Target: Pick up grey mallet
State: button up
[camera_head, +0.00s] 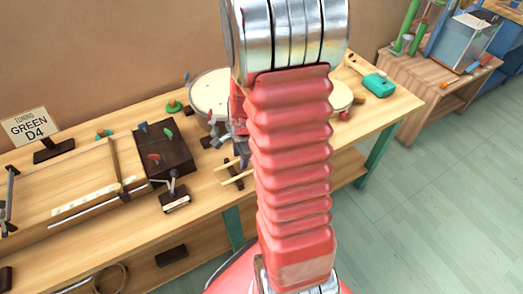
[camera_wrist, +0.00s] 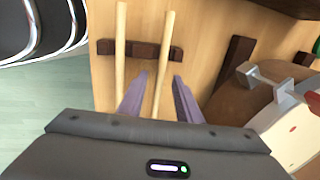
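Two pale wooden sticks lie across a dark slotted rest (camera_wrist: 171,54) on the bench in the wrist view, a left stick (camera_wrist: 120,45) and a right stick (camera_wrist: 166,45). Their near ends are hidden by my gripper, so I see no grey mallet head and cannot tell which stick is the grey mallet's. My gripper (camera_wrist: 159,76) is open, its two purple-grey fingers apart. The right stick runs between the fingers in the picture; the left stick passes outside the left finger. I cannot tell whether they touch. In the head view stick ends (camera_head: 237,178) show left of my red arm.
A wooden block with grey metal hardware (camera_wrist: 267,85) stands close to the right of my gripper. Floor is clear at right.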

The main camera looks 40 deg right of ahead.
jog(key=shift+c, duration=0.2)
dwell(0.4)
grip_shut()
